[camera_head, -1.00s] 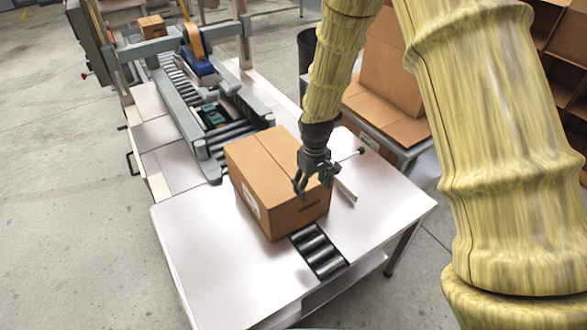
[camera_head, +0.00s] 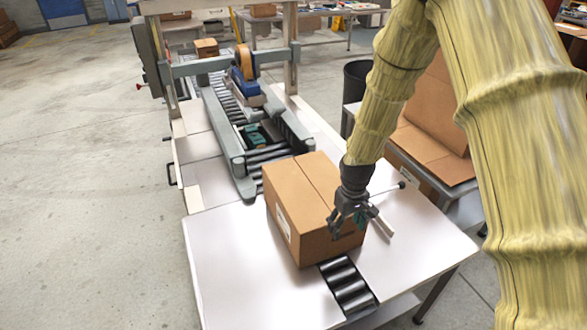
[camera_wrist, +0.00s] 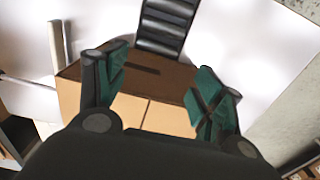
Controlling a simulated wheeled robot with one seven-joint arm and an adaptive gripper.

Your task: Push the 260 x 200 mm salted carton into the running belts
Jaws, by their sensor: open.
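The brown carton (camera_head: 297,196) stands upright on the white table, just in front of the near ends of the sealing machine's two grey side rails (camera_head: 231,140). A dark mark shows on its near face, and a pale label on its left face. I cannot read its print. My gripper (camera_head: 346,222) points down at the carton's near right part, with fingers spread and nothing held. In the wrist view the carton (camera_wrist: 128,112) lies between and below the open fingers (camera_wrist: 160,82). Whether a finger touches it I cannot tell. The belts' motion cannot be seen.
Black rollers (camera_head: 348,286) are set in the table in front of the carton. A pale bar (camera_head: 380,224) lies right of my gripper. The machine's tape head (camera_head: 246,70) and a smaller carton (camera_head: 206,48) are beyond. An open box (camera_head: 432,120) stands at right. The table's left front is clear.

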